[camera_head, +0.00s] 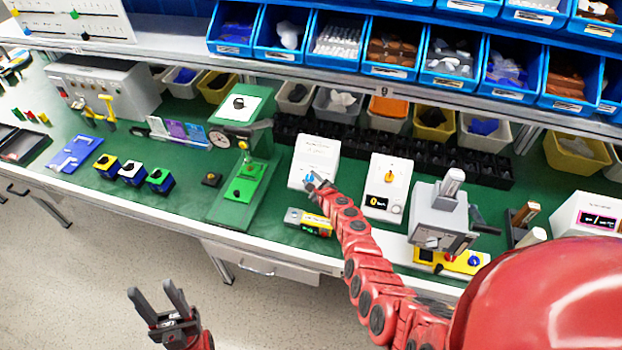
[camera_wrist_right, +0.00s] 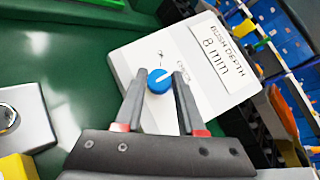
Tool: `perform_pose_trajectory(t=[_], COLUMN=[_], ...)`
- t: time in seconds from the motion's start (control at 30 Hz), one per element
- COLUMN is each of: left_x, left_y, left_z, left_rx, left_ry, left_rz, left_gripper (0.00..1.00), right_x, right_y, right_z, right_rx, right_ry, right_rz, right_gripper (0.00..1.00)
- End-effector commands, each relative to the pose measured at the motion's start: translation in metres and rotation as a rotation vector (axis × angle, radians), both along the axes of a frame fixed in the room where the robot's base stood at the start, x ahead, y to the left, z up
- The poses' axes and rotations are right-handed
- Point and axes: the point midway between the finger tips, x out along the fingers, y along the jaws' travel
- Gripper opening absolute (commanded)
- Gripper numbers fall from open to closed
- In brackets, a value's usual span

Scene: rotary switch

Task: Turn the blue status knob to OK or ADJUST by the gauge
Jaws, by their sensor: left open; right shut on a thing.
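The white status box (camera_head: 316,160) stands on the green bench, and it also shows in the right wrist view (camera_wrist_right: 185,55). Its sign looks to read "BUSH DEPTH 8 mm". The blue status knob (camera_wrist_right: 159,81) sits on its face and also shows in the head view (camera_head: 309,178). A white pointer line crosses the knob, near small labels too blurred to read surely. My right gripper (camera_wrist_right: 160,75) is shut on the knob, one finger at each side; the head view shows it at the box's lower front (camera_head: 318,183). My left gripper (camera_head: 153,289) is open and empty above the floor.
A green press with a round dial gauge (camera_head: 222,137) stands left of the box. A white box with an orange knob (camera_head: 388,187) is to the right. A yellow and grey device (camera_head: 309,221) lies in front. Blue bins (camera_head: 336,39) line the shelf behind.

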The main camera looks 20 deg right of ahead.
Motion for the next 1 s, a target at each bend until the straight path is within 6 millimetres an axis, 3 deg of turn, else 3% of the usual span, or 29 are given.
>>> perform_pose_trajectory(t=[0.5, 0.77, 1.0], left_x=[0.000, 0.000, 0.000], left_y=[0.000, 0.000, 0.000], left_z=[0.024, 0.014, -0.008], left_rx=[0.000, 0.000, 0.000], left_ry=[0.000, 0.000, 0.000], left_rz=[0.000, 0.000, 0.000], left_gripper=[0.50, 0.50, 0.50], right_x=[0.002, 0.004, 0.006], right_y=[-0.003, -0.004, -0.003], right_z=[0.004, 0.002, 0.001], right_rx=[-0.222, -0.349, -0.448], right_ry=[0.151, 0.238, 0.302], right_rz=[0.316, 0.502, 0.639], right_gripper=[0.00, 0.00, 0.00])
